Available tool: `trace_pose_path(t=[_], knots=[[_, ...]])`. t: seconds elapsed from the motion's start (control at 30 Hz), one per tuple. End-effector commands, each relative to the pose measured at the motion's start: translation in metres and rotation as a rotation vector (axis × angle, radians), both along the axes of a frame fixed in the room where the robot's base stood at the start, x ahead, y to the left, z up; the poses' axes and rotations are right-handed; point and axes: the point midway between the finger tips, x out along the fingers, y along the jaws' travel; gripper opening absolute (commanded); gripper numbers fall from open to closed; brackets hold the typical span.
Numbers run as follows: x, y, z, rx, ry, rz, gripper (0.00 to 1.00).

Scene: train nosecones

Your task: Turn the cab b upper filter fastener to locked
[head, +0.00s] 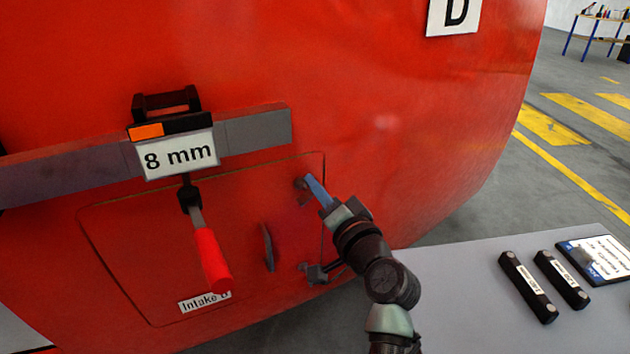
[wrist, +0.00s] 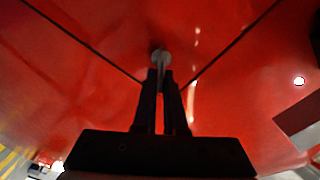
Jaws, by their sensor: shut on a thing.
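The upper filter fastener (head: 300,183) is a small grey piece at the upper right corner of the red hatch (head: 180,235) labelled "Intake B". My gripper (head: 316,189) reaches it from the lower right. In the wrist view my gripper's dark fingers (wrist: 161,76) are closed around the grey fastener (wrist: 161,57), near the hatch's seam corner. The fingers hide part of it, and I cannot tell its exact turn angle. A lower fastener (head: 315,274) sits at the hatch's right edge, apart from my gripper.
A grey bar with an "8 mm" sign (head: 180,154) crosses above the hatch, with a red-handled tool (head: 211,260) hanging from it. A dark handle (head: 268,247) is on the hatch. A grey table (head: 450,290) at lower right holds two black blocks (head: 527,286) and a tablet.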

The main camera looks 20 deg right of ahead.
Motion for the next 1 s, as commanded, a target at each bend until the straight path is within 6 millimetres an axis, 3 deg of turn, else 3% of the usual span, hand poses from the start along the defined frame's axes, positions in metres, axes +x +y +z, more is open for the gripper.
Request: trace_pose_path(t=[0.5, 1.0], knots=[[0.000, -0.003, -0.006, 0.442, 0.013, 0.001, 0.00], [0.000, -0.003, -0.010, 0.613, 0.016, -0.001, 0.00]])
